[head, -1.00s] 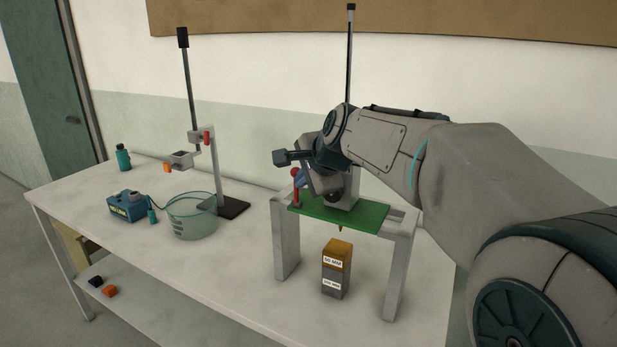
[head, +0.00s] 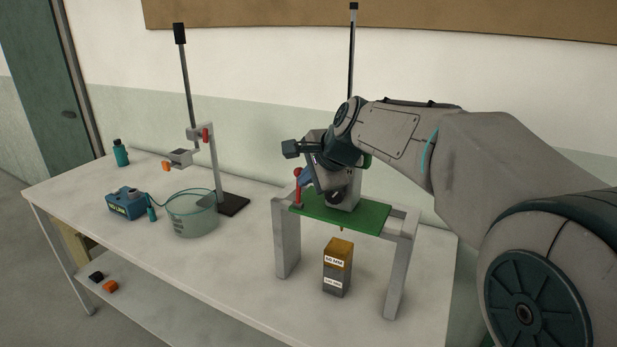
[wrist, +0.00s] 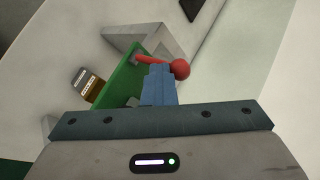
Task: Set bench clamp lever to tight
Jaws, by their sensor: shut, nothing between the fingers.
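The red lever (head: 297,188) with a ball end stands near upright at the left end of the green board (head: 345,212) on the grey bench frame. In the wrist view its red ball (wrist: 180,69) is just beside the tips of my gripper (wrist: 160,70), and its thin red arm runs left to the board. My gripper's blue fingers are shut together with nothing between them. In the head view my gripper (head: 304,176) is right by the lever's top; whether they touch I cannot tell. No tight marking is readable.
A labelled block (head: 337,270) stands under the board. A tall rod (head: 351,50) rises behind my gripper. To the left are a clamp stand (head: 234,205), a clear beaker (head: 192,217), a blue box (head: 127,205) and a teal bottle (head: 121,154). The front tabletop is clear.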

